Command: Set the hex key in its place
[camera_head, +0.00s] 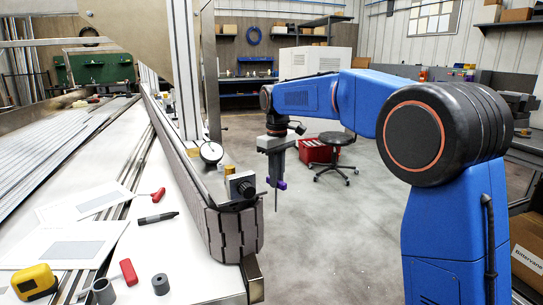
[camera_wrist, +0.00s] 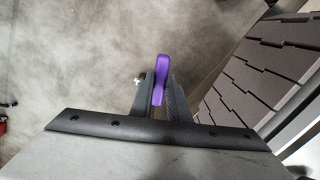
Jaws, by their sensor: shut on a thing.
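My gripper (camera_head: 276,178) is shut on a purple-handled tool, which looks like the hex key (camera_head: 281,185). Its thin dark shaft hangs straight down below the jaws. The gripper holds it in the open air over the floor, just right of the conveyor's rounded end and apart from it. In the wrist view the purple handle (camera_wrist: 160,80) sits between the two dark fingers (camera_wrist: 157,97); its shaft is hidden there. I cannot make out a marked place for the key.
The conveyor's slatted end (camera_head: 234,230) stands left of the gripper, with a dial gauge (camera_head: 211,152) and a black-knobbed clamp (camera_head: 241,186) on its edge. The white table holds red-handled tools (camera_head: 128,271), a marker (camera_head: 158,218), a yellow tape measure (camera_head: 35,282) and grey cylinders (camera_head: 160,284). A stool (camera_head: 335,140) stands behind.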

